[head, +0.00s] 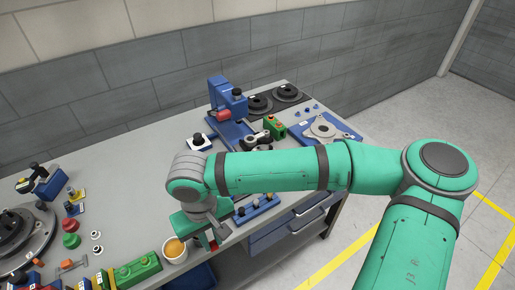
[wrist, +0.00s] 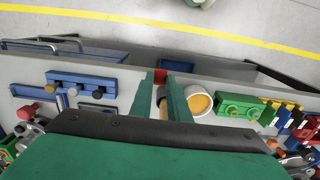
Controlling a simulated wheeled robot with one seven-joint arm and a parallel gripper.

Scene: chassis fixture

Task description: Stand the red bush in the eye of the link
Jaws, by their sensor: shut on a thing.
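In the wrist view, my gripper (wrist: 163,82) is shut on a small red piece, the red bush (wrist: 160,77), which shows between the green fingertips. In the head view, my gripper (head: 212,238) points down near the table's front edge, and a bit of the red bush (head: 213,245) shows at its tips. I cannot tell whether the bush touches the table. A dark part (head: 258,142) lies beyond my forearm by the blue fixture; it may be the link, but its eye is not clear, and my arm partly hides that area.
A white cup with orange contents (head: 174,257) stands close beside my gripper. A blue rack with pegs (head: 256,208) is to its right. A green block (head: 135,271) is left of the cup. A tall blue fixture (head: 226,95) stands farther back. The grey tabletop (head: 125,185) is clear at middle left.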

